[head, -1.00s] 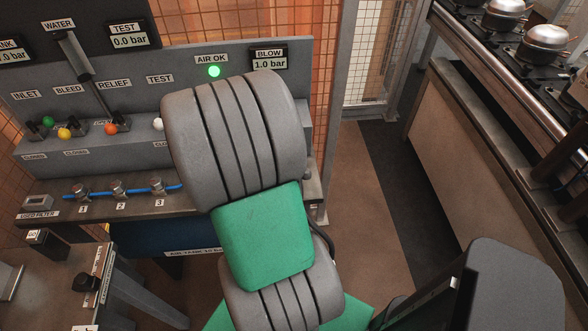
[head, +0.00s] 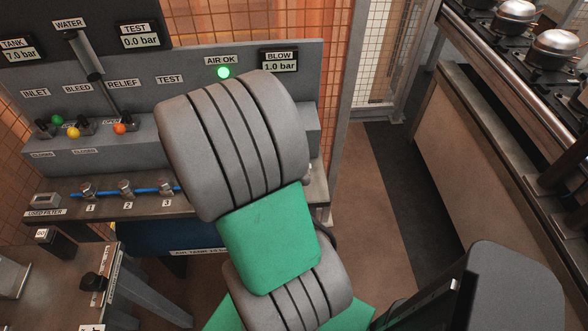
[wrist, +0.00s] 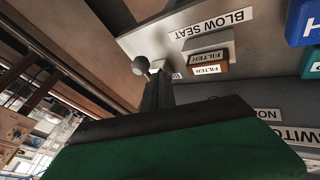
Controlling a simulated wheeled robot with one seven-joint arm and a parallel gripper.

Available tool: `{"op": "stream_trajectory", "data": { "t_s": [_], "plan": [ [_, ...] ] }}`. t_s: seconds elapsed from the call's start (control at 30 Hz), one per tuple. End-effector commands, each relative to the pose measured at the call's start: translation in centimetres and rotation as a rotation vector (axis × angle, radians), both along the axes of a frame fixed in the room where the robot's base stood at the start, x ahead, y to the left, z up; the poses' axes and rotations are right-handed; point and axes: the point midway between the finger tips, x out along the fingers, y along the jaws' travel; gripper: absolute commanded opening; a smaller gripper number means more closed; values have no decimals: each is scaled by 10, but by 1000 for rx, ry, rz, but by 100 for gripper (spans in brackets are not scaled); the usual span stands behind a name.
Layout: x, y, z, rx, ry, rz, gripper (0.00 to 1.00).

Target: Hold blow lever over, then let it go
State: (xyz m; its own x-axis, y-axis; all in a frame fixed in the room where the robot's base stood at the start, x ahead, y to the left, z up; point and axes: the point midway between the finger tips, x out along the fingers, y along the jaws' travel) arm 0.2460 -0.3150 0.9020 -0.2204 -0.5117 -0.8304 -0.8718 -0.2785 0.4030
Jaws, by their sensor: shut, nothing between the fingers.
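A grey ball knob (wrist: 140,65), which looks like the blow lever's, shows in the wrist view beside the BLOW SEAT label (wrist: 214,24). My gripper (wrist: 156,84) is shut and empty, with its dark fingers close to the knob. I cannot tell whether they touch it. The lever's shaft is mostly hidden. In the head view my arm hides the gripper and the lever. The BLOW display (head: 279,61) reads 1.0 bar, and the green AIR OK lamp (head: 223,72) is lit.
Brown FILTER block (wrist: 208,67) and a blue block (wrist: 303,22) lie near the knob. In the head view, orange (head: 120,128), yellow (head: 73,132) and green (head: 57,119) lever knobs line the panel. A bench with metal domes (head: 515,15) stands right; open floor (head: 365,190) lies between.

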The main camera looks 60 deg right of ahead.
Motion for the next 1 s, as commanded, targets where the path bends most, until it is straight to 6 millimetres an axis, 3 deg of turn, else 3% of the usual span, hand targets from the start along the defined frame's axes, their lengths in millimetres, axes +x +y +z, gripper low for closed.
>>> {"op": "stream_trajectory", "data": {
  "t_s": [0.2, 0.4, 0.9, 1.0],
  "plan": [
    [12, 28, 45, -3, -7, 4, 0],
    [17, 42, 68, -2, -4, 2, 0],
    [17, 45, 71, 3, 5, 12, 0],
    [24, 65, 55, 109, 52, 131, 0]
  ]
}}
